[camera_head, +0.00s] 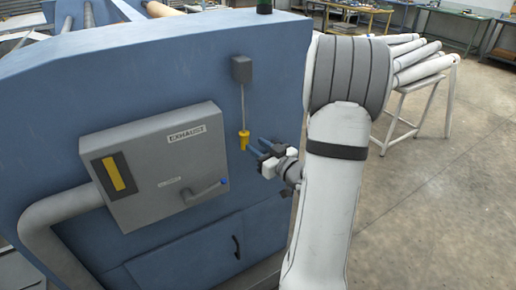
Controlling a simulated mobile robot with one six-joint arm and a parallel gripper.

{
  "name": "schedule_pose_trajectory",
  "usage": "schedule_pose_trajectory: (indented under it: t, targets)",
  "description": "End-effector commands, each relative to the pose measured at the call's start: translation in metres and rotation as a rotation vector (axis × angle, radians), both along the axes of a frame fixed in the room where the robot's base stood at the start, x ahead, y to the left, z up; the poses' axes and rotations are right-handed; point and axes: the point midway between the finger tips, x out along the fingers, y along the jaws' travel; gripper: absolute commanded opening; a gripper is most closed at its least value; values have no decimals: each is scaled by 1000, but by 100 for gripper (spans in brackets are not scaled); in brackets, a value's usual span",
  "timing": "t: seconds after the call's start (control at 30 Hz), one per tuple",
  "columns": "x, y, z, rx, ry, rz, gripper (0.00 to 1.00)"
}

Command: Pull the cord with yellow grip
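A cord (242,108) hangs from a small grey box (241,69) on the blue side panel of the machine. The yellow grip (243,139) is at the cord's lower end. My gripper (253,147) reaches in from the right at about the height of the yellow grip. Its two bluish fingers point left toward the grip, and their tips appear close to its right side. The fingers look spread with a gap between them. I cannot tell whether the tips touch the grip.
A grey box labelled EXHAUST (158,165) with a lever (205,191) is on the panel left of and below the grip. A large grey pipe (58,215) joins it. A rack with white rolls (425,62) stands behind my arm. The floor at right is clear.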

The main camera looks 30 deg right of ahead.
Motion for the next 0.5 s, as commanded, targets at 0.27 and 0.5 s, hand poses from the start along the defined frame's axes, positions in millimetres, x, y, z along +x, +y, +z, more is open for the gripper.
schedule_pose_trajectory:
  t: [0.27,0.5]
  targets:
    - [42,10,3,-1,2,3,34]
    - [65,14,1,-2,3,1,34]
